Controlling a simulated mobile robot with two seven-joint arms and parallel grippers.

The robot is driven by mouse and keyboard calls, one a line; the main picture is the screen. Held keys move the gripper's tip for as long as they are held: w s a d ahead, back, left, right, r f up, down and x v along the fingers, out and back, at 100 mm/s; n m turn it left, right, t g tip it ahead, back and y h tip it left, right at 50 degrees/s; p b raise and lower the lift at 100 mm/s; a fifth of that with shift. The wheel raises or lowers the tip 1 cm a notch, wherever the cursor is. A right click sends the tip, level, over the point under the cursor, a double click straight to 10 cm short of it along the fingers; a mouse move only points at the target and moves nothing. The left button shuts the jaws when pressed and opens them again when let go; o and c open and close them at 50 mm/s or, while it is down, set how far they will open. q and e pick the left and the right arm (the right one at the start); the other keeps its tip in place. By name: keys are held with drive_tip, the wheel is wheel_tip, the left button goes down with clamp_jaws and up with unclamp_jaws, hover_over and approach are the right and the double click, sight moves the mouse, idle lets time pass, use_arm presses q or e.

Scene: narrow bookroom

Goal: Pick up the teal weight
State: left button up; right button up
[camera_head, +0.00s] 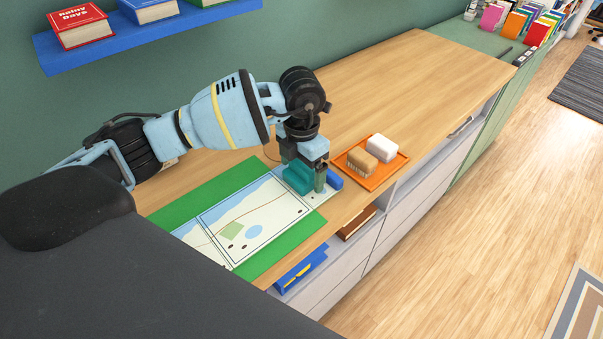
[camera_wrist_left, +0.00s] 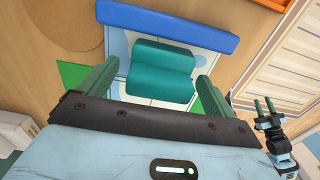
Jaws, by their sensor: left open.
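The teal weight (camera_head: 299,177) is a stepped block lying on a pale map sheet. It shows clearly in the left wrist view (camera_wrist_left: 160,72), centred between the fingers of my left gripper (camera_wrist_left: 153,92). The left gripper (camera_head: 305,181) is open and low over the weight, a green finger at each side with visible gaps. In the head view the weight is partly hidden by the gripper. My right gripper (camera_wrist_left: 264,104) shows small at the right of the left wrist view, its two fingers apart and nothing between them.
A blue bar (camera_wrist_left: 166,25) lies on the sheet's edge beside the weight. An orange tray (camera_head: 365,182) with a brush (camera_head: 362,161) and a white block (camera_head: 382,148) stands right of the gripper. The map (camera_head: 250,222) lies on a green mat. The wooden counter (camera_head: 400,85) is clear further back.

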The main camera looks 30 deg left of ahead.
sight(302, 164)
use_arm(q)
drive_tip(key=c, duration=1.4)
drive_tip(key=shift+r, duration=0.1)
drive_tip(key=shift+c, duration=0.6)
drive_tip(key=shift+w, duration=0.1)
drive_tip(key=shift+r, duration=0.35)
wheel_tip(302, 164, up, 3)
drive_tip(key=shift+d, duration=0.1)
drive_tip(key=s+d+r, duration=0.1)
drive_tip(key=s+d, duration=0.9)
drive_tip(key=s, duration=0.2)
drive_tip(key=shift+d, duration=0.15)
